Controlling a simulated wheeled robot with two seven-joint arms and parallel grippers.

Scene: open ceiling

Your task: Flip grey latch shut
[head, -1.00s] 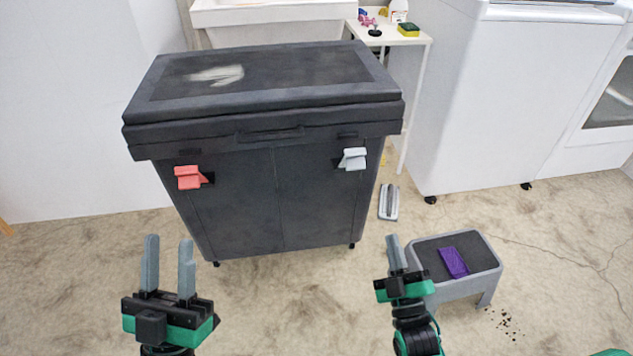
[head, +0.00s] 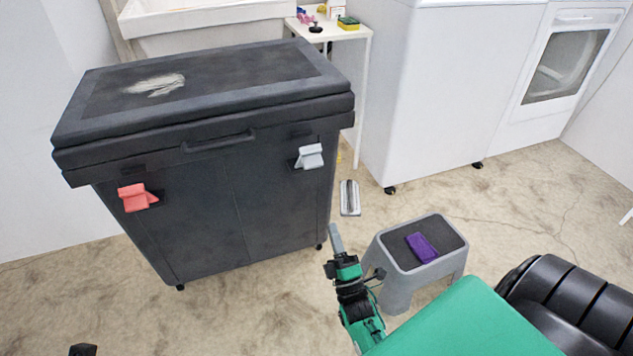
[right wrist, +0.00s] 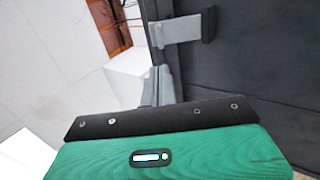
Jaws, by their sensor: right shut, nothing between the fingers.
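The grey latch (head: 309,156) sticks out from the upper right front of a dark grey lidded bin (head: 245,205). In the right wrist view the latch (right wrist: 180,29) lies just beyond my fingertips; I cannot tell whether they touch it. My right gripper (head: 335,231) is shut and empty, pointing up below and right of the latch in the head view. Its fingers (right wrist: 158,72) lie together in the wrist view. A red latch (head: 134,197) sticks out on the bin's left front. Only a small dark part, likely of my left gripper, shows at the bottom left edge; its fingers are hidden.
A grey step stool (head: 398,280) with a purple item (head: 421,247) stands right of my right gripper. A grey-white object (head: 349,198) lies on the floor by the bin. A white table (head: 345,33) and a white appliance (head: 430,90) stand behind.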

